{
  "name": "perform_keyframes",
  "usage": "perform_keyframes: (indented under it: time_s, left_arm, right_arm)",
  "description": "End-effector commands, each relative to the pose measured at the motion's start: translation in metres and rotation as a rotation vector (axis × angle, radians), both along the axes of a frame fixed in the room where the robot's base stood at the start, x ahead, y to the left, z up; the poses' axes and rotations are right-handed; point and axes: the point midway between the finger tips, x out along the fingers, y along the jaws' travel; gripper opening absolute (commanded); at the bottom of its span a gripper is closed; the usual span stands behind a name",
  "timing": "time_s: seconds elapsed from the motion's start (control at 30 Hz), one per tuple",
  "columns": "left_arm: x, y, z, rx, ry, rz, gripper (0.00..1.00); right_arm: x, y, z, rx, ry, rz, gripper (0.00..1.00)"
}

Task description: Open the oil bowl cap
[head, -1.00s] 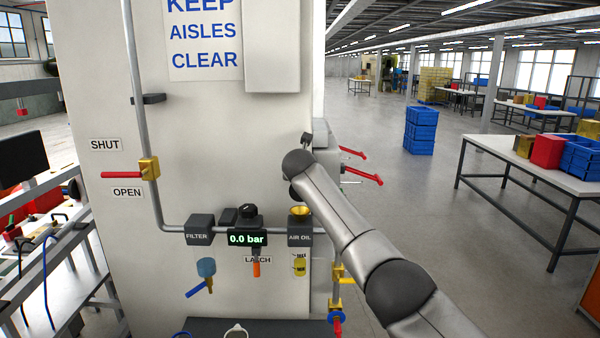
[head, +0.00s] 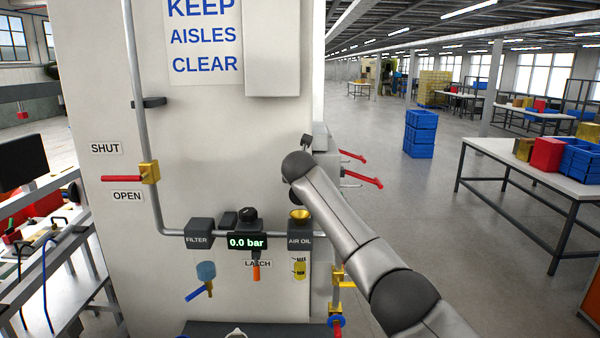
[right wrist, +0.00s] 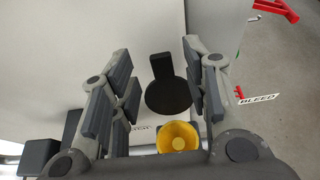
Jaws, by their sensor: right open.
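The oil bowl (head: 300,215) is a gold funnel-like cup on top of the AIR OIL unit (head: 300,238), and its mouth shows uncovered. It also shows as a yellow bowl (right wrist: 178,137) in the right wrist view. A round black cap (right wrist: 168,97) with a square tab stands tilted up behind the bowl, apart from its mouth. My right gripper (right wrist: 158,62) is open, with the cap between its fingers in the picture; I cannot tell whether they touch it. In the head view my right arm hides most of this gripper. My left gripper is not in view.
The gauge (head: 247,242) reading 0.0 bar and the FILTER unit (head: 199,233) sit left of the oil unit. A grey pipe (head: 147,205) runs along the pale wall. Red levers (head: 362,181) stick out to the right. Open floor lies beyond.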

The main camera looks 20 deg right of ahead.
Motion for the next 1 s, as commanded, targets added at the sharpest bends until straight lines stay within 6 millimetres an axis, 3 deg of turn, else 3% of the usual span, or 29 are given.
perform_keyframes:
  time_s: [1.0]
  left_arm:
    - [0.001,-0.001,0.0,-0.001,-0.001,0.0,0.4]
  right_arm:
    - [-0.091,0.026,0.04,-0.003,-0.003,0.001,0.43]
